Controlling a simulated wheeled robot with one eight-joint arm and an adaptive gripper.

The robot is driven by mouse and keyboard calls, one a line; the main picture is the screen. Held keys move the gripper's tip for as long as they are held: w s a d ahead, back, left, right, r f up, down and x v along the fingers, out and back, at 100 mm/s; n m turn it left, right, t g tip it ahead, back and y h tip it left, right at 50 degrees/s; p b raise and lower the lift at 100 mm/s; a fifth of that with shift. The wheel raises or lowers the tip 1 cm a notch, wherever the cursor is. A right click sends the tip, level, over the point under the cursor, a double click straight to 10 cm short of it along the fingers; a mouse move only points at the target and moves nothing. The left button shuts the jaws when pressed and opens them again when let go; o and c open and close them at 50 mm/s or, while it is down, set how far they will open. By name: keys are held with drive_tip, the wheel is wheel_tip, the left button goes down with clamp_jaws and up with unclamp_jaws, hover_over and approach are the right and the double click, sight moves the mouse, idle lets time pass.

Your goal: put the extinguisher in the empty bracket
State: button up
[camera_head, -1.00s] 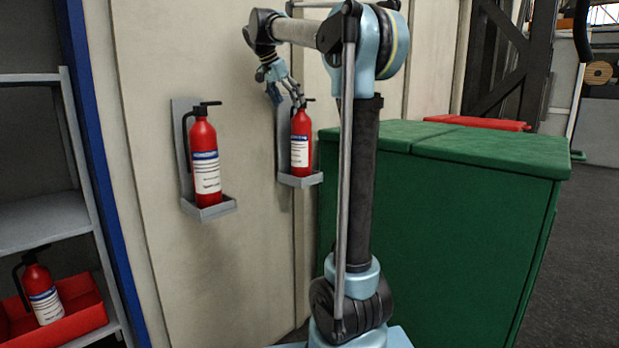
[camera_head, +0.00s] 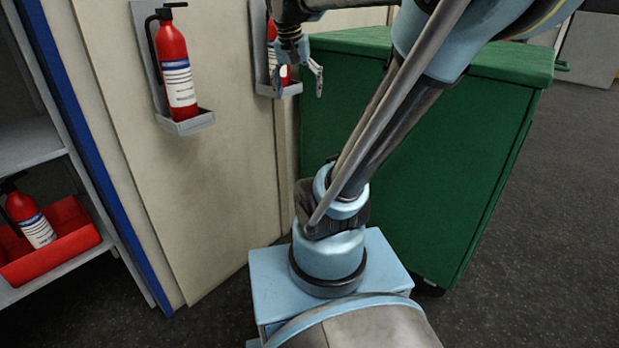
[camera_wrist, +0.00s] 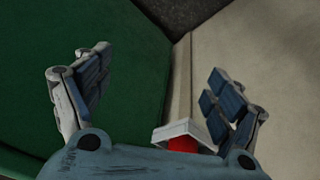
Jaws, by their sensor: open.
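A red extinguisher (camera_head: 177,70) with a white label stands upright in the left grey wall bracket (camera_head: 190,124). A second extinguisher (camera_head: 271,32) stands in the right bracket (camera_head: 259,50), partly hidden by my gripper. A third extinguisher (camera_head: 29,215) leans in a red tray (camera_head: 60,255) on the shelf at lower left. My gripper (camera_head: 301,82) is open and empty, pointing down in front of the right bracket. In the wrist view, my gripper (camera_wrist: 158,66) has its fingers spread, with a grey bracket edge (camera_wrist: 188,130) and a red patch near the right finger.
A large green cabinet (camera_head: 400,170) stands right of the brackets, close to my gripper. A grey shelf unit (camera_head: 28,150) with a blue edge post is at left. The pale wall (camera_head: 215,190) below the brackets is bare. Dark floor is open at right.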

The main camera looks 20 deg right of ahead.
drive_tip(key=s+f+n+y, duration=0.1)
drive_tip(key=s+f+n, duration=0.1)
drive_tip(key=s+f, duration=0.6)
drive_tip(key=s+f+n+y, duration=0.1)
drive_tip(key=s+f+n, duration=0.1)
drive_tip(key=s+f, duration=0.5)
wheel_tip(320, 180, down, 6)
drive_tip(key=shift+s+a+f, duration=0.2)
drive_tip(key=shift+s+a, duration=0.1)
drive_tip(key=shift+s, duration=0.1)
